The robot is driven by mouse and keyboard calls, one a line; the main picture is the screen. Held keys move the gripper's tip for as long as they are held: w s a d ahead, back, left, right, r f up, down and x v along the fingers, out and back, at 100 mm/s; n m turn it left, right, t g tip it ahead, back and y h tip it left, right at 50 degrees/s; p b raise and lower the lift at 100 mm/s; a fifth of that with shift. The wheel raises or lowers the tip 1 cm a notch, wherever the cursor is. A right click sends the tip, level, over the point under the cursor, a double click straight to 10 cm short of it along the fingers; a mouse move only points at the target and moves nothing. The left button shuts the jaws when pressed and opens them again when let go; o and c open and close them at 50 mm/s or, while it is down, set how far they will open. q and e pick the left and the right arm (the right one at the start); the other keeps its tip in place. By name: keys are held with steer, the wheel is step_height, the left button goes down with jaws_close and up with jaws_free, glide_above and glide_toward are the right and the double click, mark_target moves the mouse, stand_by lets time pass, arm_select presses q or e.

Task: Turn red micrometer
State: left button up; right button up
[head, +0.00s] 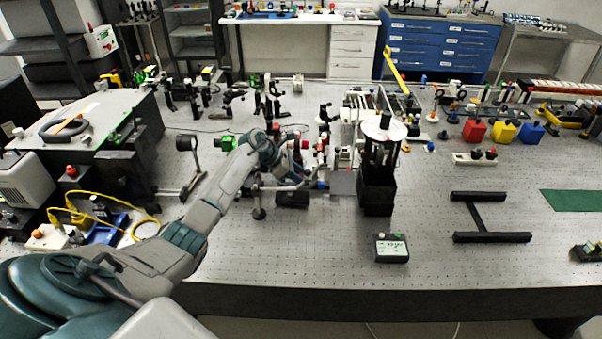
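My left arm reaches in from the lower left over the optical bench (300,265). Its gripper (300,176) is among the small optics in the middle of the bench, left of a tall black open-framed stand. The fingers are small and crowded by parts around them, so I cannot tell whether they are open or touching anything. A small red part (305,144) shows just beyond the gripper. It may be the red micrometer, but it is too small to be sure. My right gripper is not in view.
The tall black stand (378,190) with a white disc on top is close right of the gripper. A small display box (391,248) and a black H-shaped frame (486,217) lie further right. Several optical mounts stand behind. The front of the bench is mostly clear.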

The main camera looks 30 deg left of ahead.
arm_select(q)
steer(key=shift+c, duration=0.2)
steer(key=c, duration=0.7)
jaws_close()
steer(key=shift+f, duration=0.1)
steer(key=shift+n+t+y+b, duration=0.3)
steer(key=shift+n+t+y, duration=0.15)
steer(key=shift+n, duration=0.45)
steer(key=shift+n+t+y, duration=0.55)
steer(key=shift+n+y, duration=0.2)
steer(key=shift+n, duration=0.35)
steer(key=shift+n+t+y+p, duration=0.5)
steer(key=shift+n+y, duration=0.9)
steer(key=shift+n, duration=0.6)
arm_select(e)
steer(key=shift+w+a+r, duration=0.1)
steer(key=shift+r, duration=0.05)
arm_select(q)
steer(key=shift+n+y, duration=0.3)
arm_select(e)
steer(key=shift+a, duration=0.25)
